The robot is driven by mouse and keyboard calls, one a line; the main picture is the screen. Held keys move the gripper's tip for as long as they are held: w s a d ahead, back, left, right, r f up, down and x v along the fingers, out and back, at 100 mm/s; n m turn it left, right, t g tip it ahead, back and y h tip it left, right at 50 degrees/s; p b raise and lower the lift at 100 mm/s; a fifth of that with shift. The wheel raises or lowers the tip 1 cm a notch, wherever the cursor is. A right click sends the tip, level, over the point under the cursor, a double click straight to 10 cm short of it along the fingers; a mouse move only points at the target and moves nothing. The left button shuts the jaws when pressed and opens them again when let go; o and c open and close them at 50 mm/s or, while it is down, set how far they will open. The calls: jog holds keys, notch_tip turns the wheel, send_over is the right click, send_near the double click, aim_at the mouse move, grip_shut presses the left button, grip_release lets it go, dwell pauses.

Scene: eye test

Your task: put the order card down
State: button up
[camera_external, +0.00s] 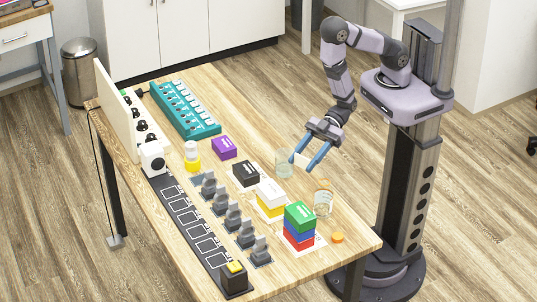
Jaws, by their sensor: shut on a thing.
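The order card appears to be the small white piece (301,160) between the blue fingertips of my gripper (302,165). My gripper is shut on it, pointing down and to the left. The card is small here and its print cannot be read. In the picture it is just right of a clear glass (284,168); its height above the table (215,90) is hard to tell.
White sheets lie under a green, blue and red block stack (300,226) and a white and yellow stack (270,198). Black (245,174) and purple (224,148) blocks, a glass jar (323,204), an orange cap (337,238), grey holders and a teal rack (185,110) crowd the table.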

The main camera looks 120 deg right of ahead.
aim_at(307, 190)
jog(key=shift+s+a+n, duration=0.3)
jog(key=shift+s+a, duration=0.15)
jog(key=shift+a, duration=0.35)
notch_tip(307, 190, down, 3)
jog(key=b, duration=0.2)
jog(key=shift+b, duration=0.4)
jog(key=shift+y, duration=0.3)
jog(key=shift+f+p, duration=0.3)
jog(key=shift+f, duration=3.2)
jog(key=shift+f, duration=0.1)
jog(key=shift+f, duration=0.1)
jog(key=o, duration=1)
